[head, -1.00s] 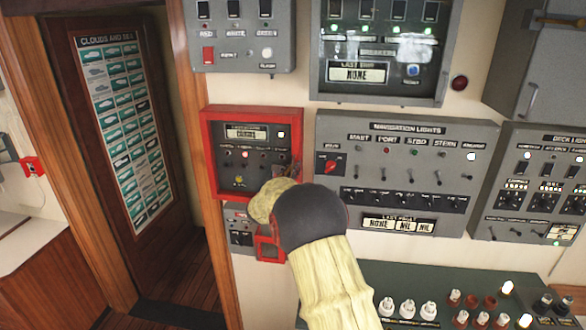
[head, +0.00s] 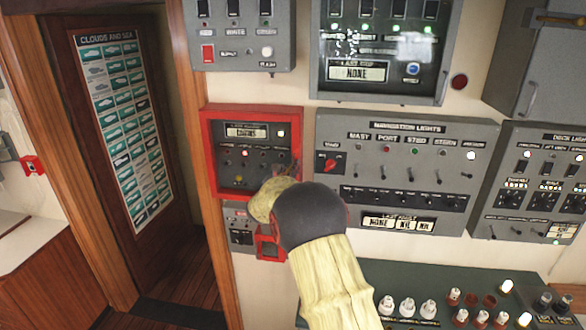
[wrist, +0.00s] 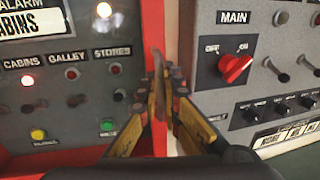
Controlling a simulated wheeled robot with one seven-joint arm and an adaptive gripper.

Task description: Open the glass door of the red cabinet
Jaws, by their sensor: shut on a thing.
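The red cabinet (head: 207,150) hangs on the wall left of the navigation lights panel. Its red frame surrounds a dark face with a label window, small lamps and a yellow button. The glass is hard to make out; the door looks closed, flush with the frame. My gripper (wrist: 160,88) is at the cabinet's right edge, its fingers shut on a thin upright piece there, which appears to be the door handle (wrist: 157,75). In the wrist view, the red frame (wrist: 152,25) runs behind the fingers.
The grey navigation lights panel (head: 400,125) with a red main knob (wrist: 235,68) stands close to the right of my gripper. A small grey and red box (head: 241,222) sits below the cabinet. A wooden doorway is to the left. Switch knobs stand on a green console lower right.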

